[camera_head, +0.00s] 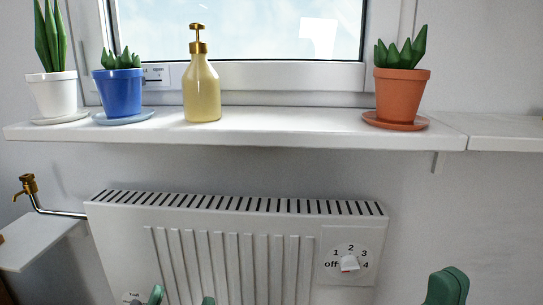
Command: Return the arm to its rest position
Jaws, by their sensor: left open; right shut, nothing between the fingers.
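My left gripper (182,298) shows only as two green fingertips at the bottom edge of the head view, in front of the lower part of the radiator. The fingertips stand apart with nothing between them. My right gripper (447,286) shows as green fingers close together at the bottom right, to the right of the radiator. It is shut and empty. The rest of both arms is below the picture. No drawer is in view.
A white radiator (230,222) with a dial (348,262) is under the windowsill (270,128). On the sill stand a white pot (52,95), a blue pot (119,93), a yellow bottle (202,95) and an orange pot (401,95). A brass tap (28,186) is at the left.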

